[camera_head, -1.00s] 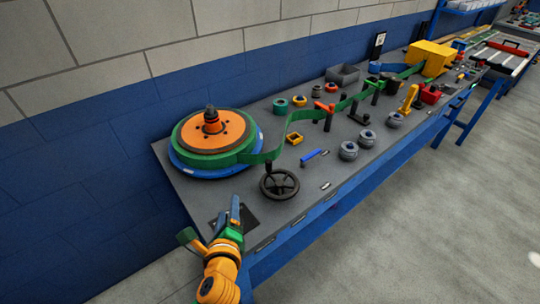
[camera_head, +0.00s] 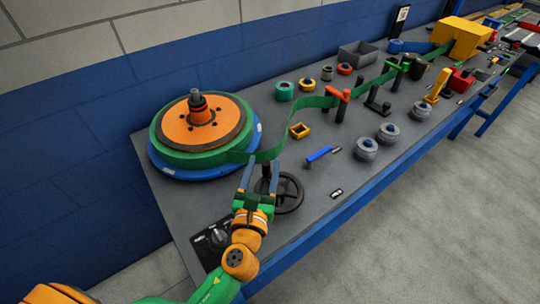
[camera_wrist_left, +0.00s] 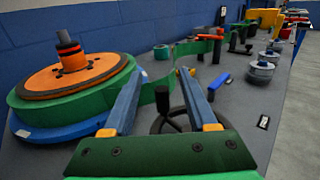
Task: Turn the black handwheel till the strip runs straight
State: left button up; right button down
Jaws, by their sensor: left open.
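The black handwheel (camera_head: 290,197) lies flat near the bench's front edge, with an upright black knob; its rim also shows in the left wrist view (camera_wrist_left: 157,125), partly hidden by my fingers. My left gripper (camera_head: 262,174) is open at the wheel's left side. In the left wrist view the knob (camera_wrist_left: 163,98) appears between the two blue fingers, with no visible grip on it; I cannot tell if they touch. The green strip (camera_head: 308,102) leaves the coil (camera_head: 185,155), bends sharply behind the wheel, then passes the red-topped guide (camera_head: 337,97) towards the yellow box (camera_head: 461,37).
A black dial panel (camera_head: 214,240) sits at the bench's near left corner. A grey bin (camera_head: 358,54) stands at the back.

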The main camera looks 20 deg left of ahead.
aim_at(265, 167)
pick_arm(q)
jog(key=f+b, duration=0.2)
jog(key=f, duration=0.1)
jog(key=shift+s+f, duration=0.1)
jog(key=shift+s, duration=0.2)
jog(key=shift+w, duration=0.3)
jog(key=w, duration=0.7)
jog(key=shift+a+p, duration=0.3)
jog(key=shift+a, duration=0.1)
grip_shut()
pick_arm(e)
notch_tip(265, 167, down, 3)
jog(key=shift+s+d+r, duration=0.1)
jog(key=shift+s+r, duration=0.05)
